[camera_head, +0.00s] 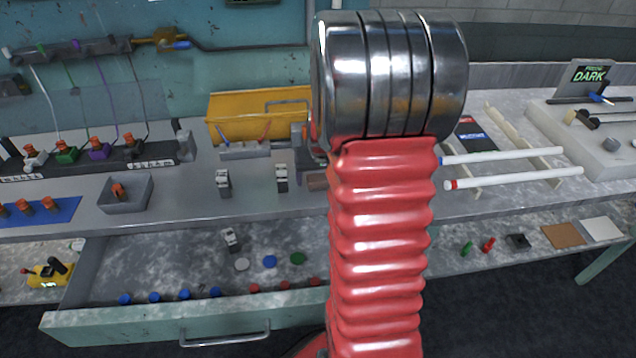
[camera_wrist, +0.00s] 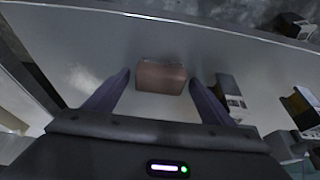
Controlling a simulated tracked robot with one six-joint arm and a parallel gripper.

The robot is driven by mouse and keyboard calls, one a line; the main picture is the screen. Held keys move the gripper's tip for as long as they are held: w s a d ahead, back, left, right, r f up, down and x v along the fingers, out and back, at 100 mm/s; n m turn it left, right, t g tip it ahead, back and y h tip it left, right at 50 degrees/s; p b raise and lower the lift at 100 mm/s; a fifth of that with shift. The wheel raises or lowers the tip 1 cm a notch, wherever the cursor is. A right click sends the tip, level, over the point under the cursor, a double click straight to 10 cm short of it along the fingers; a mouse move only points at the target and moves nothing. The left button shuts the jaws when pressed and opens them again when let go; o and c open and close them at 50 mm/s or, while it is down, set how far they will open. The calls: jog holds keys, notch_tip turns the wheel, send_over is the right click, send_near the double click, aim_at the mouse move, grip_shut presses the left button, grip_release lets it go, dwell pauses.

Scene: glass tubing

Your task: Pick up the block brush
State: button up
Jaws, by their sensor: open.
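A short brown block (camera_wrist: 160,77), which looks like the block brush, lies on the grey bench top in the wrist view. Its bristles cannot be made out. In the head view, part of the brown block (camera_head: 317,182) shows just left of my red arm, which covers the rest. My gripper (camera_wrist: 159,78) is open, with one dark finger on each side of the block in the wrist view. Gaps show between the fingers and the block, and its height above the bench cannot be judged. In the head view my gripper is mostly hidden behind the arm.
Two small black-and-white blocks (camera_head: 222,183) (camera_head: 281,178) stand left of the brown block; one (camera_wrist: 230,97) is close beside a finger. A yellow box (camera_head: 258,117) stands behind. An open drawer (camera_head: 155,335) with small coloured pieces lies in front. White rods (camera_head: 515,179) lie at right.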

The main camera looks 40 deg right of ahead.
jog(key=shift+c, duration=0.4)
jog(key=c, duration=1.1)
jog(key=shift+r, duration=0.15)
notch_tip(320, 180, up, 10)
jog(key=shift+f, duration=0.1)
